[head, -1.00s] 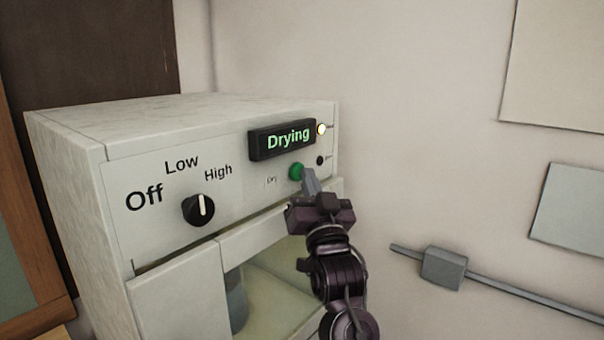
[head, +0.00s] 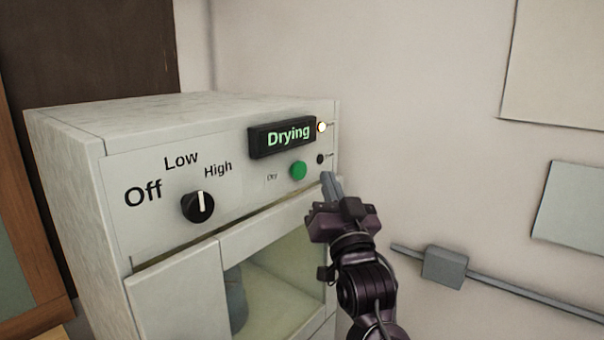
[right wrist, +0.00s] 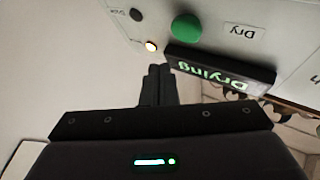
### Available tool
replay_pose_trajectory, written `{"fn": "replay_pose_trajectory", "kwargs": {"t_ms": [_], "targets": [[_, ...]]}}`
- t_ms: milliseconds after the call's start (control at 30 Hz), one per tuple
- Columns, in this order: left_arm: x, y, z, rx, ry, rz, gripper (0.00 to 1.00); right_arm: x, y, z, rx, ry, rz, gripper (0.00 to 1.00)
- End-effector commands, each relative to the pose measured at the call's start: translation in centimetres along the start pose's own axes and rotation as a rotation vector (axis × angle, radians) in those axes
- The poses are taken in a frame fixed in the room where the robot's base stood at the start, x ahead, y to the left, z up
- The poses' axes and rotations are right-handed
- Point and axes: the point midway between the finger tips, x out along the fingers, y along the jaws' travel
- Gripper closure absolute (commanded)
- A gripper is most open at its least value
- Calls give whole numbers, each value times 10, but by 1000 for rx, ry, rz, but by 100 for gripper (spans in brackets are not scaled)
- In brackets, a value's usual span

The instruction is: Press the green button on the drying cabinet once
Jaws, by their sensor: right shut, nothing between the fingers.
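The drying cabinet (head: 75,165) is a pale box with a control panel on its front. Its green button (head: 298,171) is fully visible beside the label "Dry", and also shows in the right wrist view (right wrist: 187,28). The display (head: 282,136) above it reads "Drying" in green, and the small lamp (head: 321,127) to its right is lit. My right gripper (head: 327,178) is shut and empty, just right of and below the green button, apart from it in the picture. Its closed fingers also show in the right wrist view (right wrist: 158,72). My left gripper is out of view.
A black knob (head: 198,207) on the panel points up, between "Low" and "High". Below, a window shows a grey object (head: 236,300) inside the cabinet. A conduit with a grey box (head: 444,268) runs along the wall at right. A dark panel stands behind left.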

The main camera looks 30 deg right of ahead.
Motion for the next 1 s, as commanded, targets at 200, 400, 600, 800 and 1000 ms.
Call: {"fn": "replay_pose_trajectory", "kwargs": {"t_ms": [200,400,600,800,1000], "targets": [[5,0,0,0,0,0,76,-13,10,-9,-1,0,0,100],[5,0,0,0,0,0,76,-15,11,-11,0,-1,0,100],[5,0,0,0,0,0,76,-15,11,-11,0,0,0,100],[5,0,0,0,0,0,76,-15,11,-11,0,0,0,100],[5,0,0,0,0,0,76,-15,11,-11,0,0,0,100]]}}
